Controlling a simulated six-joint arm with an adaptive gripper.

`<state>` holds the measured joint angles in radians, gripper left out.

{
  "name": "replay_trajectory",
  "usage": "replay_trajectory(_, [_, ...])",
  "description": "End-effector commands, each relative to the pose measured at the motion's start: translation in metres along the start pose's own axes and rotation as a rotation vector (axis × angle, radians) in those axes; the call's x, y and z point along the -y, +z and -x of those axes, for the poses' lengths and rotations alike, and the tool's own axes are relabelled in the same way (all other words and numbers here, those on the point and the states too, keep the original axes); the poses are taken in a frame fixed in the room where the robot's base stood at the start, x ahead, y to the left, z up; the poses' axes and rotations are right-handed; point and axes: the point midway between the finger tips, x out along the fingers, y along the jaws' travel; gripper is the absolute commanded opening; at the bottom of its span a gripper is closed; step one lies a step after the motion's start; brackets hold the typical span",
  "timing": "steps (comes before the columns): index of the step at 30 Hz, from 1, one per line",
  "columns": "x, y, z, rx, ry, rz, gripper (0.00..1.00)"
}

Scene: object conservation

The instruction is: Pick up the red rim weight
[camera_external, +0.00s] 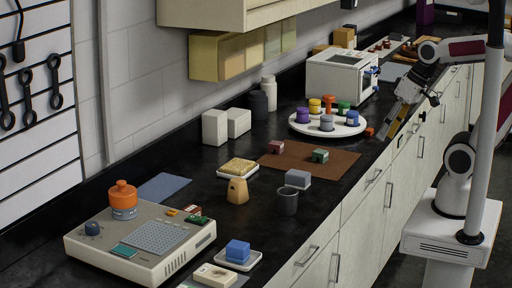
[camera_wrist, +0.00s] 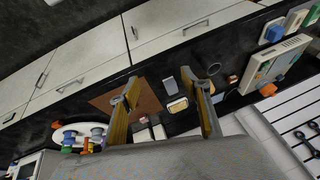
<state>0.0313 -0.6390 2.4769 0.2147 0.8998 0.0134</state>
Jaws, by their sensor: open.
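A white round turntable (camera_external: 300,128) on the black counter carries several coloured weights near its rim. The orange-red, spool-shaped weight (camera_external: 329,103) stands at the back of it, between a yellow and a green weight. The turntable also shows at the left of the wrist view (camera_wrist: 58,138), where an orange-red piece (camera_wrist: 87,146) is partly visible among blue and green ones. My gripper (camera_external: 388,134) is to the right of the turntable by the counter's front edge, apart from the weights. Its fingers are spread and empty in the wrist view (camera_wrist: 160,80).
A small orange-red block (camera_external: 369,132) lies between the turntable and my gripper. A white oven-like box (camera_external: 333,78) stands behind the turntable. A brown mat (camera_external: 335,163) with two small blocks lies in front. Drawer handles stick out below the counter edge.

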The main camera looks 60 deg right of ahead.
Motion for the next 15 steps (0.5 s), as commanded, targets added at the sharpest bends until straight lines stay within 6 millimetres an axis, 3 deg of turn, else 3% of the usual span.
replay_trajectory(8, [0.042, -0.016, -0.022, 0.101, -0.174, -0.258, 0.47])
replay_trajectory(15, [0.073, -0.042, -0.037, 0.170, -0.316, -0.498, 0.47])
